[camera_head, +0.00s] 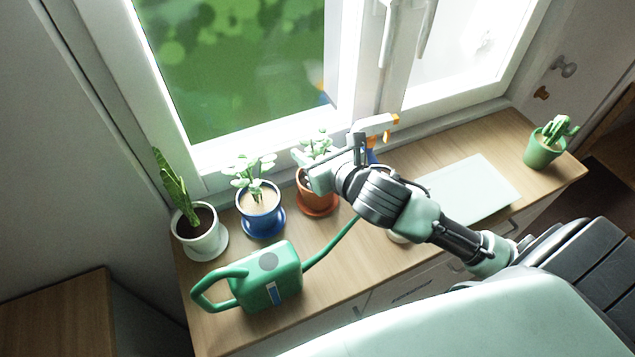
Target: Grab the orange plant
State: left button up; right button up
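The orange plant stands in an orange pot (317,201) on the wooden sill counter below the window, with green leaves (316,142) above its rim. My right arm reaches in from the lower right. My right gripper (335,158) is at the pot's upper right side, among or just in front of the leaves, and covers part of the pot and plant. I cannot tell whether its fingers touch the plant or how far apart they are. My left gripper is not in view.
A blue-potted plant (262,222) and a white-potted plant (201,240) stand to the left. A green watering can (268,277) is in front, its spout reaching toward my arm. A spray bottle (374,125) is behind the gripper. A pale flat tray (473,190) and a cactus (545,147) are right.

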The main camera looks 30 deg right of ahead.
grip_shut()
dwell(1.0)
jog(key=shift+r, duration=0.1)
